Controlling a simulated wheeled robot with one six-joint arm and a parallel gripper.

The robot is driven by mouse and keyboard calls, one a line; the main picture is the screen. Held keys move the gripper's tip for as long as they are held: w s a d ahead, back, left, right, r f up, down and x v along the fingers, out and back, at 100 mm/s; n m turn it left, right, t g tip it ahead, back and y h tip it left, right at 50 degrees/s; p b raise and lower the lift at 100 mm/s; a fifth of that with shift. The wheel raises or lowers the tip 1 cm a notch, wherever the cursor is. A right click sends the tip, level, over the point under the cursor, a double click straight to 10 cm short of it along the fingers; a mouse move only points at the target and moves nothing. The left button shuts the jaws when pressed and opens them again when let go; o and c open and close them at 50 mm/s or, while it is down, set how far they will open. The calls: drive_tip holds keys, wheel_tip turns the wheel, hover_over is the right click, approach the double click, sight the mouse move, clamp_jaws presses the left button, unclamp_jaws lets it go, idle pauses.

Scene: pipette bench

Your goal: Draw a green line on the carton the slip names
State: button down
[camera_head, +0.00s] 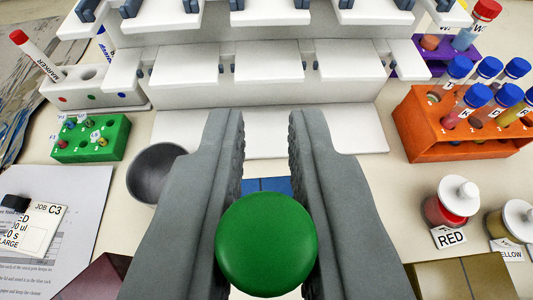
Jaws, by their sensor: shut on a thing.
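My gripper (267,135) points away over the bench with its two grey fingers on either side of a green round-ended thing (266,245), which looks like the end of the green marker. Its far part is hidden behind the round end. A slip (38,228) at the left reads "JOB C3", with partly cut words including "LARGE"; a dark clip covers one corner. Possible cartons are a dark red box (95,280) at the lower left, an olive box (465,278) at the lower right, and a blue patch (268,184) between the fingers. No carton name is readable.
A marker holder (100,92) with a red-capped marker (36,55) stands upper left, near a green rack (90,140). A grey bowl (152,172) is left of my gripper. An orange tube rack (455,135) and a RED jar (452,203) are right. A white stand (265,70) spans the back.

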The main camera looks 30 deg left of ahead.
drive_tip(key=shift+w+a, duration=0.15)
drive_tip(key=shift+w, duration=0.1)
idle(0.8)
drive_tip(key=shift+w, duration=0.1)
idle(0.7)
drive_tip(key=shift+s+d+f, duration=0.1)
drive_tip(key=shift+s+d, duration=0.4)
idle(1.6)
drive_tip(key=shift+r, duration=0.3)
idle(1.0)
drive_tip(key=shift+r, duration=2.45)
